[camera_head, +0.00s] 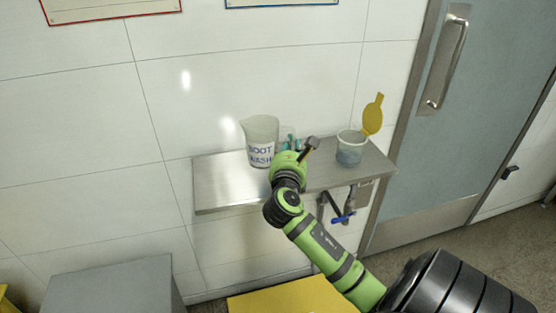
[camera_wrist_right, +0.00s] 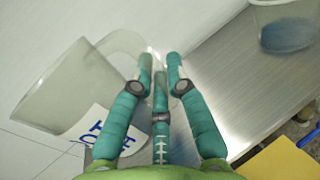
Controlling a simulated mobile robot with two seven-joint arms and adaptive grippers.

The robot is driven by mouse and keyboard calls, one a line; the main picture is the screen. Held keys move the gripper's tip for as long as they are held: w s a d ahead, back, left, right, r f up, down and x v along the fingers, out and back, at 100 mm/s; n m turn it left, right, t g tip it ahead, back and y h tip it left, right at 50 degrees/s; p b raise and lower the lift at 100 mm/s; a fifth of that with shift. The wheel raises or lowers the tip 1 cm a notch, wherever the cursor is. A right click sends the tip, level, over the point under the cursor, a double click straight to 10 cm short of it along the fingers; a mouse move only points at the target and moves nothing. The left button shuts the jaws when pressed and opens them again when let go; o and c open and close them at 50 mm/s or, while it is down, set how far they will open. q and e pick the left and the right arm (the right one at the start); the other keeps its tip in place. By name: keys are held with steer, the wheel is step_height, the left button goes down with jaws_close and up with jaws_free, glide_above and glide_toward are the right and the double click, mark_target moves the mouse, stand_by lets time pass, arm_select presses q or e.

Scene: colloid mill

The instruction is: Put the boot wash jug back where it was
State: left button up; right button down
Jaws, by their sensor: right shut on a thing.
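The boot wash jug (camera_head: 259,131) is a translucent pale jug with a "BOOT WASH" label. It looks upright at the metal shelf (camera_head: 222,190), close to the wall; I cannot tell whether its base touches the shelf. In the right wrist view the jug (camera_wrist_right: 55,95) is on the left, with its handle reaching to my fingertips. My right gripper (camera_head: 291,143) is on the jug's right side, its teal fingers (camera_wrist_right: 159,64) shut on the handle. The wrist hides part of the jug's lower right side in the head view. My left gripper is not in view.
A clear tub (camera_head: 350,156) with bluish contents and a raised yellow lid (camera_head: 373,114) stands on the shelf's right end. A blue-handled valve (camera_head: 343,218) hangs below. A grey door (camera_head: 440,150) is to the right. The shelf's left end is bare.

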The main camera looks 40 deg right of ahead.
steer(key=shift+w+a+f, duration=0.3)
steer(key=shift+w+f, duration=0.1)
steer(key=shift+f, duration=0.55)
steer(key=shift+w+a+f, duration=0.25)
steer(key=shift+w+f, duration=0.2)
steer(key=shift+f, duration=0.55)
steer(key=shift+w+a+f, duration=0.3)
steer(key=shift+w+f, duration=0.1)
steer(key=shift+f, duration=0.55)
steer(key=shift+f, duration=0.15)
steer(key=c, duration=1.2)
jaws_free()
steer(key=shift+c, duration=0.2)
